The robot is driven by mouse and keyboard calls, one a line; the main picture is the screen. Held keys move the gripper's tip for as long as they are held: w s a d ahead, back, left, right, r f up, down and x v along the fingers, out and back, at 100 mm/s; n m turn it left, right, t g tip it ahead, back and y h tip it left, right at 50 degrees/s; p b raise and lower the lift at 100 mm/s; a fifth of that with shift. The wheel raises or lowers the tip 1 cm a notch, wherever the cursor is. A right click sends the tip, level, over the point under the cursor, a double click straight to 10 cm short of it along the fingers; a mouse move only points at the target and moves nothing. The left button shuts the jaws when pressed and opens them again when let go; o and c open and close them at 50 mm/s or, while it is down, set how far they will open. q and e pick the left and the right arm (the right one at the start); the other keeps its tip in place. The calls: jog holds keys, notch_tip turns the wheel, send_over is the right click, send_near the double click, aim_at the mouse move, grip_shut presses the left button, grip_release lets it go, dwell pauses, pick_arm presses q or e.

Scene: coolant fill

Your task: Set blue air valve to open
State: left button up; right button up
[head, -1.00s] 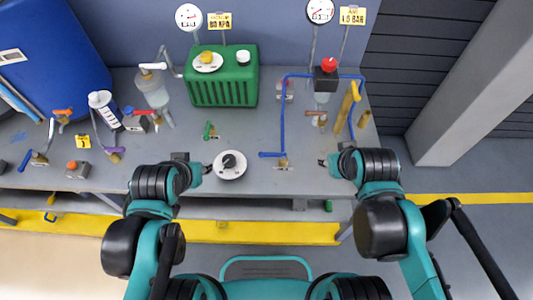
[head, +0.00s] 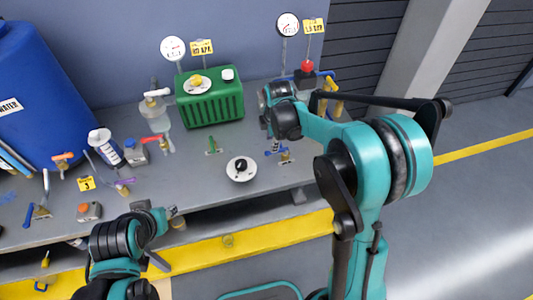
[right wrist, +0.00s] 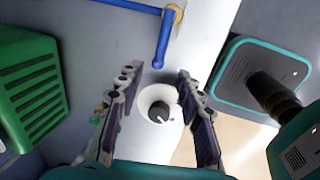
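The blue air valve shows in the right wrist view as a blue lever (right wrist: 162,42) at top centre. The lever lies across the blue pipe (right wrist: 125,5), with a brass fitting at their corner. In the head view the valve (head: 284,151) is partly hidden by my right arm. My right gripper (right wrist: 158,78) is open and empty, its fingers pointing toward the bench, with the lever beyond the fingertips and apart from them. It also shows in the head view (head: 271,143), small and partly blocked. My left gripper (head: 171,211) is at the bench's front edge, away from the valve; its fingers are too small to judge.
A white round plate with a black knob (head: 241,168) lies left of the valve. A green ribbed tank (head: 212,105) stands behind. A red-topped unit (head: 306,75) is at the bench's back right. A small green lever (head: 213,145) and other valves stand farther left.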

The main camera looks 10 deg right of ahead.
jog(key=f+b, duration=0.1)
jog(key=f, duration=0.2)
jog(key=w+f+b, duration=0.1)
jog(key=f, duration=0.2)
jog(key=shift+w+f, duration=0.15)
jog(key=shift+f, duration=0.25)
grip_shut()
